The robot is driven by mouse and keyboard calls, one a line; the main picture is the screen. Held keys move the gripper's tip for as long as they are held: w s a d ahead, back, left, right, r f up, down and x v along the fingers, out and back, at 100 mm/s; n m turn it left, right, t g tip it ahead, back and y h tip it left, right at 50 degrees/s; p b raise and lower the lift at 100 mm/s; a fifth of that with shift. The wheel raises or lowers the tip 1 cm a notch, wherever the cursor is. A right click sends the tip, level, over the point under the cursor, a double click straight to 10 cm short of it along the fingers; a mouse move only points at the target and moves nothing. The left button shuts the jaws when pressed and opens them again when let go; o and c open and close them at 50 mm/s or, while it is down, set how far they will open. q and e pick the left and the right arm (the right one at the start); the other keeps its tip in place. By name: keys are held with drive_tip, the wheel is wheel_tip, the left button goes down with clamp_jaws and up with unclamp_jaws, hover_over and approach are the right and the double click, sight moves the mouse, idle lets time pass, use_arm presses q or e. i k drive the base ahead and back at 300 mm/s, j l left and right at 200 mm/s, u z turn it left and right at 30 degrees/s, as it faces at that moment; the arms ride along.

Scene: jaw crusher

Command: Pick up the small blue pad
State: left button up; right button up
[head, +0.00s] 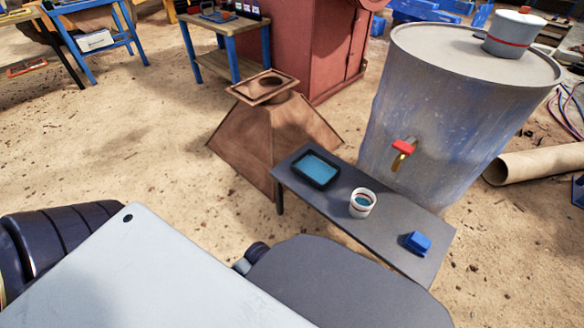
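A small blue pad (417,242) lies near the right end of a narrow dark bench (385,228). It looks like a little block with a darker lower part. Nothing touches it from above. A black tray (316,169) with a blue inside lies at the bench's left end. Neither of my grippers shows in the head view; only parts of my own body fill the lower left and bottom.
A large grey barrel (440,110) with a red-handled tap (403,150) stands right behind the bench. A rusty hopper (270,135) stands behind the bench's left end. A pipe (535,163) lies at the right. Sandy ground is open at the left and lower right.

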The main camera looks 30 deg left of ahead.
sight(419, 243)
drive_tip(key=u, duration=0.75)
drive_tip(key=z, duration=0.4)
drive_tip(key=l+z, duration=0.15)
drive_tip(key=z, duration=0.6)
drive_tip(key=i+l, duration=0.05)
